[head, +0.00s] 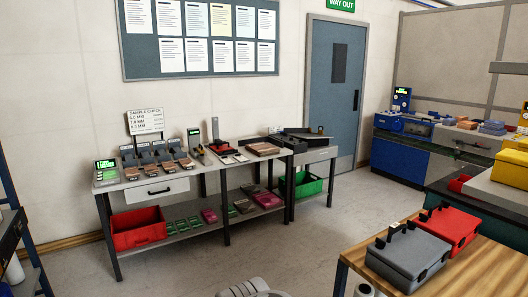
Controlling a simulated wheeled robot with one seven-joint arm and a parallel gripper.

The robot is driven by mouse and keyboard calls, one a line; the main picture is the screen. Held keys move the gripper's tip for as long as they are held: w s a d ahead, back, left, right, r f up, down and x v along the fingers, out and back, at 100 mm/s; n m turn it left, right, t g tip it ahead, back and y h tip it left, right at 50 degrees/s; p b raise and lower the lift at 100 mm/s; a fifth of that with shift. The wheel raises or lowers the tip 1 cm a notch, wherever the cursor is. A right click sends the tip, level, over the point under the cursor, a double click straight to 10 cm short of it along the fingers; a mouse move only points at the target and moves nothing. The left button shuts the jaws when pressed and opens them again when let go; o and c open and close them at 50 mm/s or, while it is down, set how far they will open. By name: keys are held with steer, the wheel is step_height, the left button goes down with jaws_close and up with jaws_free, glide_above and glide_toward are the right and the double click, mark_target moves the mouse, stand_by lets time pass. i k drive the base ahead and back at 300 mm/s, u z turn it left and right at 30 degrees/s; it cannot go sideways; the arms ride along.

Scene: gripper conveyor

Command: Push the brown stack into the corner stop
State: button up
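A low, flat brown stack (262,148) lies on the right end of the grey workbench top, near its front edge. To its right, on a slightly lower side table, is a dark raised-edge piece (305,136) that looks like the corner stop; its shape is too small to make out fully. The stack and this piece are apart. My gripper is not in view; only a pale grey part of my arm shows at the bottom edge, far from the bench.
The workbench (150,182) also holds small stands, brown pieces and a sign. Below are a red bin (138,229) and a green bin (302,185). A wooden table (482,268) with grey and red cases (408,258) stands front right. The floor before the bench is clear.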

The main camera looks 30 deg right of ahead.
mark_target(261, 150)
steer(key=z, duration=0.65)
steer(key=i, duration=3.95)
steer(key=u, duration=4)
steer(key=k, duration=2.65)
steer(key=z, duration=0.6)
